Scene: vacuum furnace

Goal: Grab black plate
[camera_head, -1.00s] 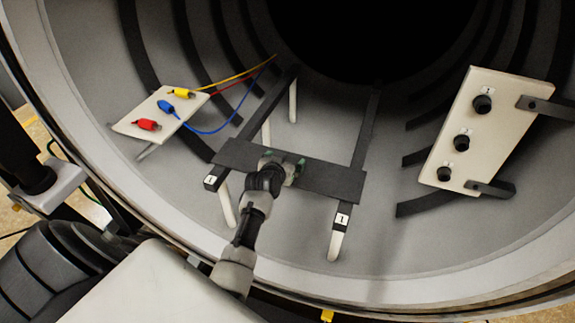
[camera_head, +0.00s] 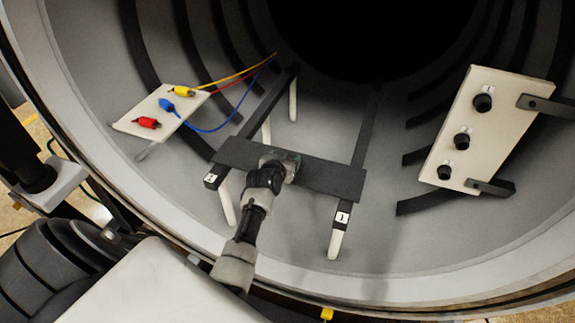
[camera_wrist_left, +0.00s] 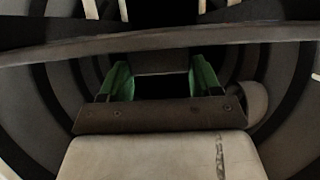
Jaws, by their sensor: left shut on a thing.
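The black plate (camera_head: 325,179) lies across the two dark rails of a stand inside the round chamber, close to its front ends. My left gripper (camera_head: 287,162) comes in from the lower left and is shut on the plate near its middle. Its fingertips partly hide the plate in the head view. The left wrist view shows the green finger pads (camera_wrist_left: 160,78) apart, with a dark edge between and above them. I cannot tell whether the plate has lifted off the rails. My right gripper is not in view.
A white panel (camera_head: 150,112) with red, blue and yellow plugs and cables stands at the left. A tilted white panel (camera_head: 474,130) with black knobs stands at the right. The stand's rails (camera_head: 368,125) run back toward the dark opening. The chamber's rim (camera_head: 420,293) curves in front.

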